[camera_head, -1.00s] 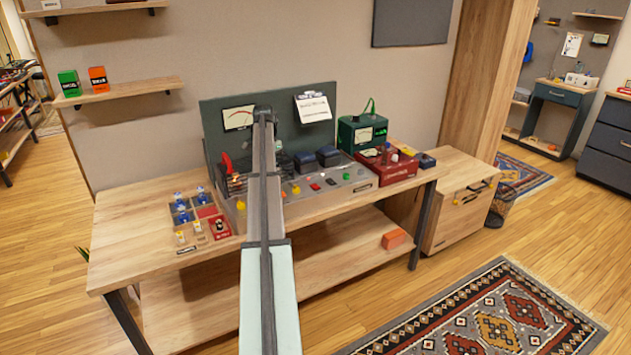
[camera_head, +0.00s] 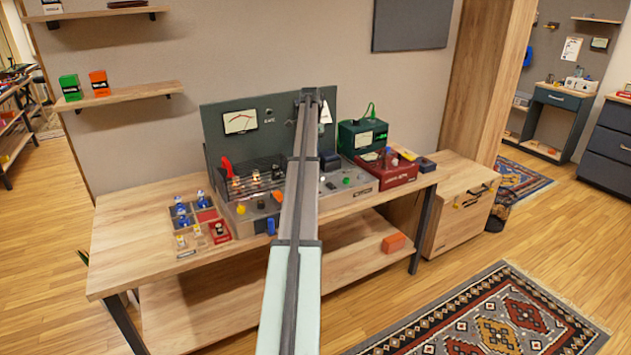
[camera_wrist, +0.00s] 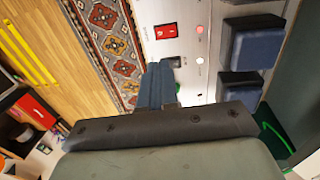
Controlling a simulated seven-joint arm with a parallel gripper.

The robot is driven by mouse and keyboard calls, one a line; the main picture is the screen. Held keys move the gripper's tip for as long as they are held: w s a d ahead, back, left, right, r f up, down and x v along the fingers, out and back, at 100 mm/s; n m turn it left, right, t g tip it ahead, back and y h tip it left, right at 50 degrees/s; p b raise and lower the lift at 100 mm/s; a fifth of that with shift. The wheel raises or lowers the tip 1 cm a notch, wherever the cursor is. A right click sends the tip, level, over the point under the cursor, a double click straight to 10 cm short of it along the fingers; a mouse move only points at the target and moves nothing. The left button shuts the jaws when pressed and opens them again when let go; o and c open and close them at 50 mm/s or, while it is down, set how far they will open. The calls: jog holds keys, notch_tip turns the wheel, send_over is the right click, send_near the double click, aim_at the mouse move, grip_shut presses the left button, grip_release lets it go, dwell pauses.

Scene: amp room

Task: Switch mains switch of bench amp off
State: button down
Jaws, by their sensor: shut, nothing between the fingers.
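The bench amp (camera_head: 240,222) is the grey chassis with a dark upright meter panel on the wooden bench. In the wrist view a red rocker switch (camera_wrist: 166,31) sits on its pale top panel, with small lettering beside it that I cannot read for sure. My arm hides that part of the amp in the head view. My gripper (camera_wrist: 160,68) shows in the wrist view as blue fingers, shut and empty. Its tips are beside a small dark switch (camera_wrist: 175,62), below the red rocker in the picture. I cannot tell whether they touch the panel.
Dark blue blocks (camera_wrist: 245,50) stand on the amp close to the right of my fingers in the wrist view. A green meter box (camera_head: 362,136) and a red box (camera_head: 386,172) stand right of the amp. A parts tray (camera_head: 188,232) lies to the left.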

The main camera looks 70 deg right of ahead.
jog(key=f, duration=0.4)
jog(key=a+f, duration=0.1)
jog(key=f, duration=0.4)
jog(key=s+f, duration=0.1)
jog(key=f, duration=0.4)
jog(key=shift+a, duration=0.15)
jog(key=shift+s, duration=0.1)
jog(key=shift+s+a+f+t+h, duration=0.15)
jog(key=shift+a+f+t+h, duration=0.1)
jog(key=shift+a+t+h, duration=0.05)
jog(key=shift+d+f, duration=0.1)
jog(key=shift+d, duration=0.1)
jog(key=shift+w+d, duration=0.6)
jog(key=shift+w, duration=0.15)
